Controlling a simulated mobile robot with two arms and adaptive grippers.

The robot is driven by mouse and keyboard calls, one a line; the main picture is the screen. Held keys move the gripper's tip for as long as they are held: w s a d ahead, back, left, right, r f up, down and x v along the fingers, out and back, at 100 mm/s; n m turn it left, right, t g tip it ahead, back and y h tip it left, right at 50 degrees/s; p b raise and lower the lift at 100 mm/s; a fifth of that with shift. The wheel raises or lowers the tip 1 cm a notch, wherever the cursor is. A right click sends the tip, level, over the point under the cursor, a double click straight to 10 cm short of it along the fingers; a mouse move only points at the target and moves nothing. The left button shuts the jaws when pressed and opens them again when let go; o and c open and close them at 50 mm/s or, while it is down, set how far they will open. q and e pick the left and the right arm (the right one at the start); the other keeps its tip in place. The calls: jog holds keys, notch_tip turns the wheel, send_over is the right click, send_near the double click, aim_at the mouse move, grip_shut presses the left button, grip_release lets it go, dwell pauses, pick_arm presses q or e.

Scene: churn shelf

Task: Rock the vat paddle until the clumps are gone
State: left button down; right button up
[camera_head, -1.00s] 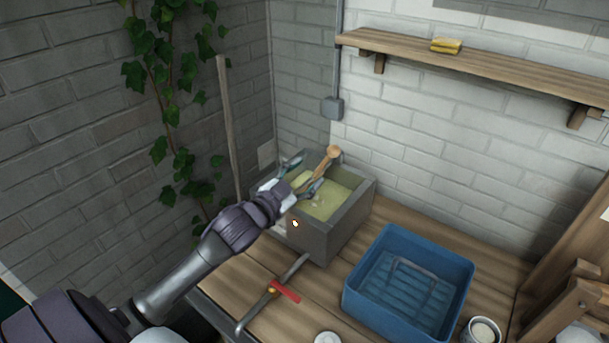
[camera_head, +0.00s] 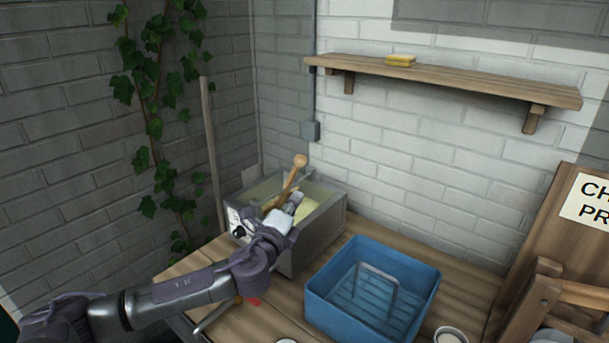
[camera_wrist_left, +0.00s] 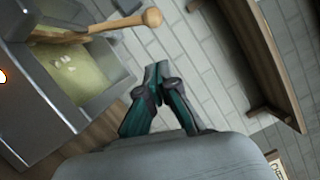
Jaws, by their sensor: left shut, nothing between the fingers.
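The grey vat (camera_head: 322,222) stands on the wooden bench in the corner and holds yellowish liquid (camera_head: 316,207). The wooden paddle (camera_head: 293,176) leans in it with its round knob up. In the left wrist view the paddle (camera_wrist_left: 105,27) lies across the vat (camera_wrist_left: 98,105), and a few pale clumps (camera_wrist_left: 64,63) show in the liquid (camera_wrist_left: 80,80). My left gripper (camera_head: 294,201) is over the vat, close to the paddle. In the left wrist view its fingers (camera_wrist_left: 160,72) are shut with nothing between them, apart from the paddle knob. My right gripper is not in view.
A blue crate (camera_head: 425,300) with a wire handle stands right of the vat. A white-filled cup (camera_head: 450,336) is at the front edge. A red-handled tool (camera_head: 252,301) lies partly hidden behind my arm.

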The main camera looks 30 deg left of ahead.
aim_at(302, 162)
pick_arm(q)
jog(key=shift+n, duration=0.6)
jog(key=w+a+r+p, duration=0.1)
jog(key=w, duration=0.2)
jog(key=w+a+r+p, duration=0.1)
jog(key=w+a+p, duration=0.1)
jog(key=w, duration=0.1)
jog(key=w+a+r+p, duration=0.1)
jog(key=w+a, duration=0.1)
jog(key=w, duration=0.1)
jog(key=shift+w+a, duration=0.15)
jog(key=shift+a, duration=0.1)
jog(key=a+r+n+g+p, duration=0.1)
jog(key=a+r+n+p, duration=0.1)
jog(key=a, duration=0.8)
jog(key=shift+w+a+n+g+p, duration=0.2)
jog(key=shift+w+n+g+p, duration=0.15)
jog(key=shift+n+p, duration=0.3)
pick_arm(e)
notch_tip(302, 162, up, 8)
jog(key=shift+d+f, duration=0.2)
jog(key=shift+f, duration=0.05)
pick_arm(q)
jog(key=shift+w, duration=0.1)
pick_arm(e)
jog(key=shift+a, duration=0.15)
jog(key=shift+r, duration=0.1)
